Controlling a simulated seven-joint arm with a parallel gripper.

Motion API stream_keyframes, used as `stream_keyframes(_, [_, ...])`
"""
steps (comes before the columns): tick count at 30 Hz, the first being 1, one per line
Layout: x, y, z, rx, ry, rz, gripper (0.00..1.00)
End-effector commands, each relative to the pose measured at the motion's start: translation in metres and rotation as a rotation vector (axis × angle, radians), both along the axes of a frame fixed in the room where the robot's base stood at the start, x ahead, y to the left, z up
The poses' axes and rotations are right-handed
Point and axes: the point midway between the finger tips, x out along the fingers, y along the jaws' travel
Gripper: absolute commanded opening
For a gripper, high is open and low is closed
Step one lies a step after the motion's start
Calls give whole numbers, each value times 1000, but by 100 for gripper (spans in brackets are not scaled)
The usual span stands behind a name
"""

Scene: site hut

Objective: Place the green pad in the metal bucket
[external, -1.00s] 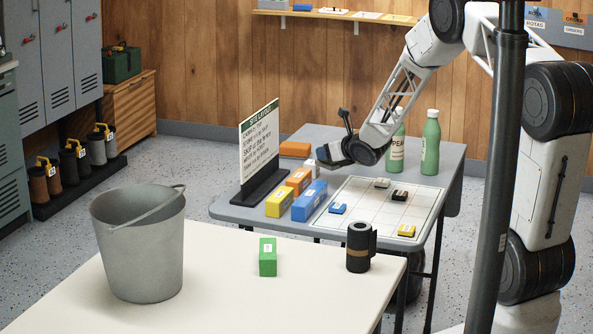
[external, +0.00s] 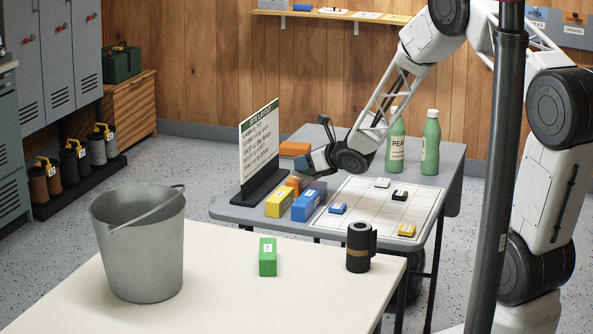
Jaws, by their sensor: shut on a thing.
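The green pad (external: 268,258) is a green block with a white label, lying on the near cream table between the bucket and a black cylinder. The metal bucket (external: 140,250) stands upright at the left of that table, its handle leaning across the rim. My gripper (external: 314,164) is low over the far grey table, behind the blue block and beside the sign, well away from the green pad and bucket.
The grey table (external: 237,210) holds a yellow block (external: 279,204), an orange block (external: 297,184), a blue block (external: 306,204), an upright sign (external: 259,143), a white grid mat with small pads, and two green bottles (external: 430,143). The black cylinder (external: 358,247) stands right of the green pad.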

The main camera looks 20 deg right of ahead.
Motion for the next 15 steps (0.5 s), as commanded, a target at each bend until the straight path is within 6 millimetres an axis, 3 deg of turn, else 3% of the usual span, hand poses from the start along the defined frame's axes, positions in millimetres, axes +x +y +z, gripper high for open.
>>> stream_keyframes(6, [-57, 63, 6, 1, -1, 137, 17])
stream_keyframes(15, [-145, 136, 9, 1, -1, 330, 17])
